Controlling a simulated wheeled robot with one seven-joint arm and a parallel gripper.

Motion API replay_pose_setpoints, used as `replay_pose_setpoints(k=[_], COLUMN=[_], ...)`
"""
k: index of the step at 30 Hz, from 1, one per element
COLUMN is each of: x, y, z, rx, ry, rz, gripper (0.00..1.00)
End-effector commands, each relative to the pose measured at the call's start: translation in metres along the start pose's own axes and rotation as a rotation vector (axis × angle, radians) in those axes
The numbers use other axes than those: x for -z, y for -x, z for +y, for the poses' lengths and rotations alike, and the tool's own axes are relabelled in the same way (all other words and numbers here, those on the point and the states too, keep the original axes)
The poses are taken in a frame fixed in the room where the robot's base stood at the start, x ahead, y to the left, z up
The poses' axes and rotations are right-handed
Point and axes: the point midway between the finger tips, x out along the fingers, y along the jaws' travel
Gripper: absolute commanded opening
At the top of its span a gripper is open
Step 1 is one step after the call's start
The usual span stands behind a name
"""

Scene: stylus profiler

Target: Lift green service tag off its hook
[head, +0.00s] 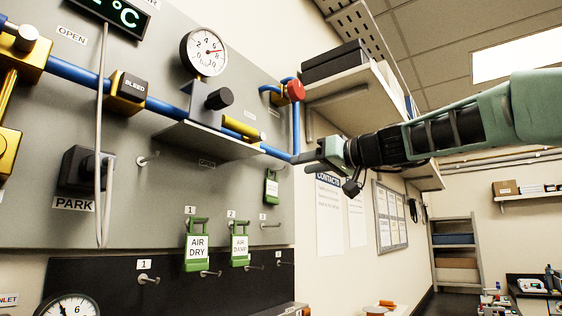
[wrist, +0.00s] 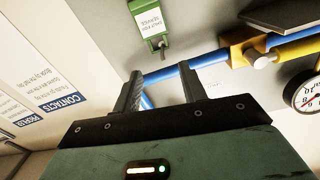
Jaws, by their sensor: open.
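The green service tag (head: 271,187) hangs on the grey panel near its right edge, below the blue pipe. It also shows upside down in the wrist view (wrist: 150,30), with a white label and a small metal hook (wrist: 159,46) at its end. My gripper (head: 300,158) is open and empty, above and to the right of the tag in the head view. In the wrist view its two fingers (wrist: 159,75) stand apart, and the tag lies beyond the fingertips, not between them. Two other green tags, AIR DRY (head: 198,250) and a second AIR tag (head: 240,246), hang lower left.
Blue pipe (head: 277,152) and a red knob (head: 296,90) are close to my gripper. A shelf bracket plate (head: 210,140) with a yellow cylinder juts out left. Several bare pegs (head: 271,225) stick out of the panel. A contacts sheet (head: 329,215) hangs on the right wall.

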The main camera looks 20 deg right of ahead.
Motion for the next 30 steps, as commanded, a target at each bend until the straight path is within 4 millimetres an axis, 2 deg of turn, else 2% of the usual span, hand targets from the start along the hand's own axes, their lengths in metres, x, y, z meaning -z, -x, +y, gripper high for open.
replay_pose_setpoints(k=[6,12,18,27,28,30], x=[0.004,0.003,0.001,0.0,0.0,0.0], y=[-0.043,-0.071,-0.085,-0.086,-0.086,-0.086], z=[-0.001,0.0,0.0,0.0,0.0,0.0], rx=[0.002,0.002,0.001,0.0,0.0,0.0], ry=[-0.002,-0.002,-0.001,0.0,0.0,0.0], rz=[-0.002,-0.002,0.0,0.0,0.0,0.0], gripper=[0.42,0.42,0.42,0.42,0.36,0.17])
